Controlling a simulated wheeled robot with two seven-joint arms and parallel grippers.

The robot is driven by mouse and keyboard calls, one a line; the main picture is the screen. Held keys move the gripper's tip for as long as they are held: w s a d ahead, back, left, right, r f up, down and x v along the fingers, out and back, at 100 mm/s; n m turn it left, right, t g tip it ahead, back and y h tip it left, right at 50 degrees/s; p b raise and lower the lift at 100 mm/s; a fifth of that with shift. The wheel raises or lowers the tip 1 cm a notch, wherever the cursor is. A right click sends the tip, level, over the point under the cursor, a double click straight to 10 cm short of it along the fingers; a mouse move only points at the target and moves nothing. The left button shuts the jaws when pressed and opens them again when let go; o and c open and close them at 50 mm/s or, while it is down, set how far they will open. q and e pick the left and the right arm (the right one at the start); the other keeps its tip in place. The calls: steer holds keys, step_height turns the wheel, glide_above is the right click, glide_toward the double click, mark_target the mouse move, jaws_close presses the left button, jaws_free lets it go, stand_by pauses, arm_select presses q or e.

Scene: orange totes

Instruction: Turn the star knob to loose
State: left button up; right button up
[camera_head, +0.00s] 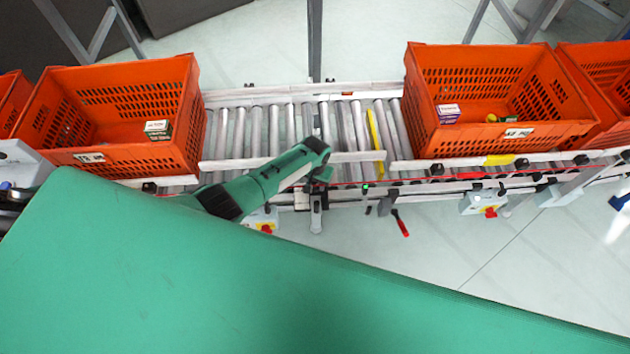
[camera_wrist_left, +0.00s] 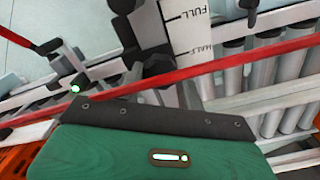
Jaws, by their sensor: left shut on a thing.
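My left arm reaches in from the left to the front rail of the roller conveyor (camera_head: 285,107) in the head view. My left gripper (camera_head: 320,175) is at the rail, small and mostly hidden under my wrist. In the left wrist view the dark gripper (camera_wrist_left: 152,72) is shut on a black part at the rail that appears to be the star knob (camera_wrist_left: 124,8); its star shape is not clear. Beside it is a white scale plate (camera_wrist_left: 188,28) marked FULL and HALF. My right gripper is not in view.
Orange totes stand on the conveyor at left (camera_head: 190,110) and right (camera_head: 415,95), with small boxes inside. A red-handled lever (camera_head: 401,224) hangs below the rail, right of my gripper. A red strip (camera_wrist_left: 225,62) runs along the rail. The rollers between the totes are clear.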

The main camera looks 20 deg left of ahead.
mark_target(315, 184)
arm_select(q)
steer(key=shift+w, duration=0.1)
stand_by(0.3)
steer(key=o, duration=1)
steer(key=shift+r, duration=0.2)
step_height(315, 184, up, 14)
steer(key=shift+f+p, duration=0.25)
steer(key=shift+p, duration=0.25)
